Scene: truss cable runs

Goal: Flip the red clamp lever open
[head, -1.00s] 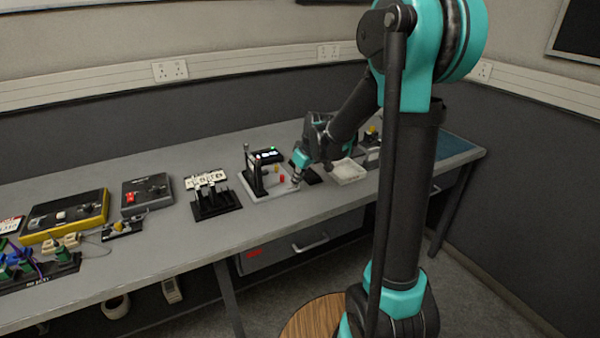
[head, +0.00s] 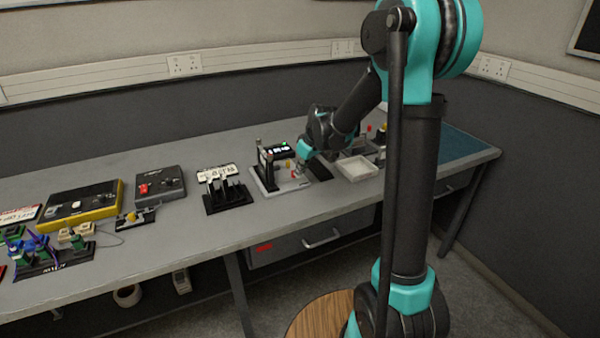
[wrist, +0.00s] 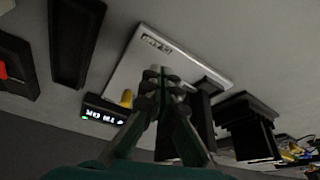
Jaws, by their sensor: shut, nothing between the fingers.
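A light plate fixture (head: 268,191) with dark uprights stands on the bench in the head view. My gripper (head: 301,170) is over the right part of the plate, pointing down. In the wrist view my gripper (wrist: 165,78) is shut and empty, its fingertips over the plate (wrist: 180,53). A yellow part (wrist: 127,97) shows beside the fingers. I cannot make out the red lever there; the fingers may hide it.
A lit display (wrist: 100,112) stands behind the plate. A dark tray (wrist: 75,40) and a white tray (head: 357,169) lie to the plate's right in the head view. A black rack (head: 228,196) stands to its left. The bench front (head: 300,216) is clear.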

